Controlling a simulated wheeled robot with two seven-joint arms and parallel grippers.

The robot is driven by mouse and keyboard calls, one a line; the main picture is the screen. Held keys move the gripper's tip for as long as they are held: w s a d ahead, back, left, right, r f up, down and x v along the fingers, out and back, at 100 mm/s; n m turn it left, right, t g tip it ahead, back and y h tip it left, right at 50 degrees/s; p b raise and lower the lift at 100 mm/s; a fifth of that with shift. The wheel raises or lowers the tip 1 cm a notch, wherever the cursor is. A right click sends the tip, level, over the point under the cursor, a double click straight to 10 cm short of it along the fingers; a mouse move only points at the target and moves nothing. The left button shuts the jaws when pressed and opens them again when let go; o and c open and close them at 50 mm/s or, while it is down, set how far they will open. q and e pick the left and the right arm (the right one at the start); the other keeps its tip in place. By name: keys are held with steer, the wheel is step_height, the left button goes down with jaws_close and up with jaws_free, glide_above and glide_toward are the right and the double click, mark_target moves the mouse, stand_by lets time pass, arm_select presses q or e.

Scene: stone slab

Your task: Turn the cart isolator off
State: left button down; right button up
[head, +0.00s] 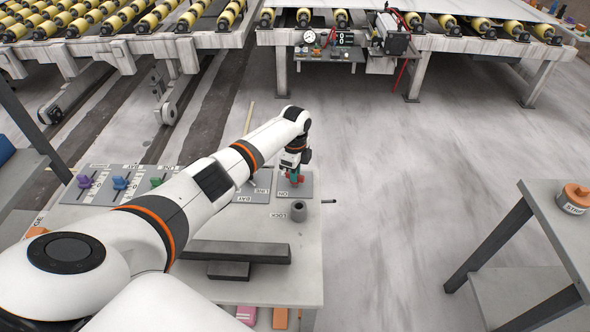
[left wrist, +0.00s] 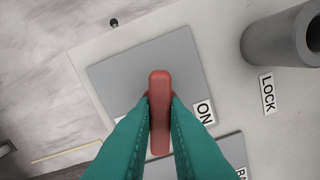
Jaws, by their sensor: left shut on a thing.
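The cart isolator shows in the left wrist view as a red handle (left wrist: 159,85) on a grey plate (left wrist: 120,70), with an "ON" label (left wrist: 204,112) beside it. My left gripper (left wrist: 159,105) has its green fingers on both sides of the red handle and is shut on it. In the head view my left gripper (head: 292,176) points down at the isolator's grey plate (head: 303,190) near the right edge of the cart top, and mostly hides the handle. My right gripper is not in view.
A grey cylinder (head: 298,210) stands by the "LOCK" label (left wrist: 268,93), close to the plate. Purple, blue and green levers (head: 120,183) sit to the left. A dark bar (head: 240,251) lies in front. Open floor lies right of the cart; another table (head: 550,205) stands farther right.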

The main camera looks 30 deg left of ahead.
arm_select(q)
steer(key=n+p, duration=0.1)
steer(key=n, duration=0.2)
steer(key=shift+w+r+n, duration=0.1)
steer(key=shift+r+n, duration=0.05)
steer(key=shift+n, duration=0.55)
steer(key=c, duration=1.4)
jaws_free()
steer(key=shift+c, duration=0.2)
step_height(320, 180, up, 12)
steer(key=b, duration=0.2)
